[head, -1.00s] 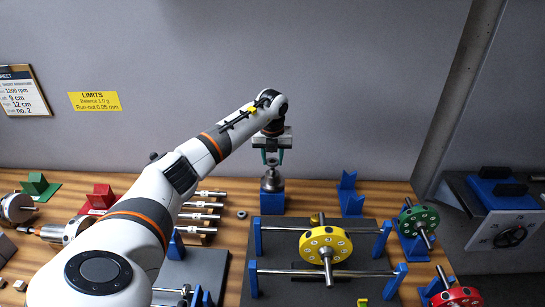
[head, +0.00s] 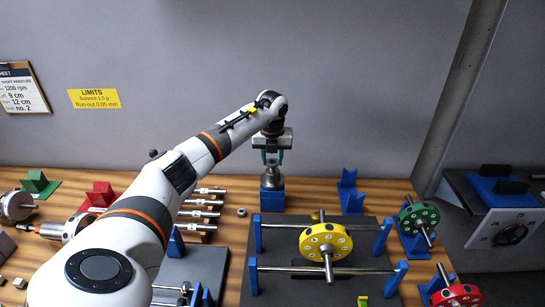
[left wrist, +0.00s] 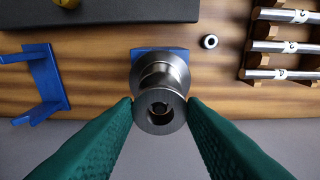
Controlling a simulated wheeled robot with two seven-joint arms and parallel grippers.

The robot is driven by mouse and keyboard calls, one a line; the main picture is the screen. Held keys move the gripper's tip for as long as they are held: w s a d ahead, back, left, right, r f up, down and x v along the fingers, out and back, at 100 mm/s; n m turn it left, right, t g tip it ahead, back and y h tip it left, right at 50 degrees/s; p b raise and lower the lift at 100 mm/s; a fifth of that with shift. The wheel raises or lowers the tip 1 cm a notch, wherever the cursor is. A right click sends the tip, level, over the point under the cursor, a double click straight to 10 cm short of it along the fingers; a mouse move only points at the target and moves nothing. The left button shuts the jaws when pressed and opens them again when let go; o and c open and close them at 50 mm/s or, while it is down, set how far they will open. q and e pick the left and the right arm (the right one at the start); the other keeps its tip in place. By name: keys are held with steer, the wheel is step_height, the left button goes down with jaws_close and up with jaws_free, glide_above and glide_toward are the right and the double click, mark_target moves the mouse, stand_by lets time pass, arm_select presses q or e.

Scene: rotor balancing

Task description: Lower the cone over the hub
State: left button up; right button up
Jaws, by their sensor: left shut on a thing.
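My left gripper (head: 272,163) points down behind the balancing stand, over a blue block (head: 272,203). It is shut on a steel cone-like piece (head: 273,183). In the left wrist view the green fingers (left wrist: 160,108) press on both sides of the steel piece (left wrist: 164,73), which has a round hole in its near end. The piece stands upright on or just above the blue block (left wrist: 137,53); I cannot tell if they touch. I cannot make out a separate hub beneath it. My right gripper is not in view.
A yellow rotor (head: 313,243) rests on rails between blue posts to the front right. A blue V-stand (head: 350,193) is right of the gripper. A small ring (head: 241,212) and several steel shafts (head: 203,214) lie left. Green (head: 412,219) and red wheels (head: 455,297) stand right.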

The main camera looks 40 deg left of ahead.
arm_select(q)
steer(key=shift+f+b, duration=0.45)
steer(key=shift+f, duration=0.5)
steer(key=o, duration=1.2)
steer(key=shift+c, duration=0.2)
steer(key=shift+c, duration=0.4)
step_height(320, 180, up, 10)
steer(key=p, duration=0.7)
steer(key=shift+f, duration=0.1)
